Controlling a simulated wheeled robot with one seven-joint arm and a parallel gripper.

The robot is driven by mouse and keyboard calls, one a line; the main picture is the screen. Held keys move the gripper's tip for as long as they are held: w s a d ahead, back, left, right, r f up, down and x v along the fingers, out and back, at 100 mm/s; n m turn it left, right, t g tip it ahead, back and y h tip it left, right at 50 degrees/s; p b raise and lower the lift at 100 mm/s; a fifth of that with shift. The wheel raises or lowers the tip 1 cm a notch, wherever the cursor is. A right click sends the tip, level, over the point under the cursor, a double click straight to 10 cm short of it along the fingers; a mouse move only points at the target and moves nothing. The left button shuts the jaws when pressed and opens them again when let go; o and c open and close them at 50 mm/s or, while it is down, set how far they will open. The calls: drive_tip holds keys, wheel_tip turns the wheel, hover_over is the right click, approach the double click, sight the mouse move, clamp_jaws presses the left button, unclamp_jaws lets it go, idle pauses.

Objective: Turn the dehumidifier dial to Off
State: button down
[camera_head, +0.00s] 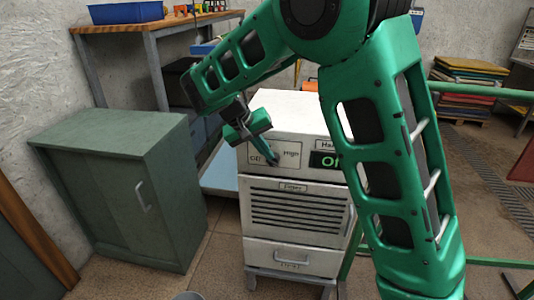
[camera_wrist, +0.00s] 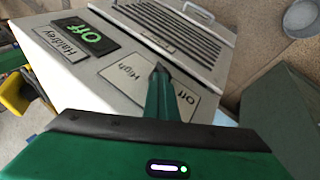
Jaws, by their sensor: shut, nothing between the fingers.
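The dehumidifier (camera_head: 292,110) is a white box with a control plate on its upper front. Its display (camera_head: 322,160) shows green letters, partly hidden by my arm; in the wrist view the display (camera_wrist: 83,40) reads "Off". The dial plate (camera_head: 291,154) carries the labels "Off" on the left and "High" on the right; the plate also shows in the wrist view (camera_wrist: 122,71). My gripper (camera_head: 272,158) is shut and empty, its tips at the plate between the two labels. In the wrist view the tips (camera_wrist: 160,72) cover the dial; its pointer and any contact cannot be made out.
A green cabinet (camera_head: 118,190) stands left of the dehumidifier. A workbench (camera_head: 160,27) with a blue bin (camera_head: 126,12) is behind it. A lower drawer and a grille are on the dehumidifier's front. A grey bucket (camera_wrist: 301,17) stands on the floor nearby. Stacked rugs (camera_head: 468,75) lie at the far right.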

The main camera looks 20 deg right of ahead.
drive_tip(key=shift+a, duration=0.25)
drive_tip(key=r, duration=0.1)
drive_tip(key=d+r, duration=0.1)
drive_tip(key=r, duration=0.1)
drive_tip(key=s+r, duration=0.1)
drive_tip(key=r, duration=0.1)
drive_tip(key=shift+s+d+r, duration=0.1)
drive_tip(key=shift+d+r, duration=0.15)
drive_tip(key=shift+d, duration=0.05)
drive_tip(key=a+v, duration=0.1)
drive_tip(key=v, duration=0.7)
drive_tip(key=s+d+f+m+g+y, duration=0.1)
drive_tip(key=s+d, duration=0.5)
drive_tip(key=d, duration=0.4)
drive_tip(key=s+d+f+m+g+y, duration=0.15)
drive_tip(key=s+d, duration=0.35)
drive_tip(key=d, duration=0.6)
drive_tip(key=s+d+f+y, duration=0.1)
drive_tip(key=s+f, duration=0.3)
drive_tip(key=s, duration=0.8)
drive_tip(key=s+d+f+m+y, duration=0.1)
drive_tip(key=s+f, duration=0.4)
drive_tip(key=s, duration=0.7)
drive_tip(key=shift+y, duration=0.85)
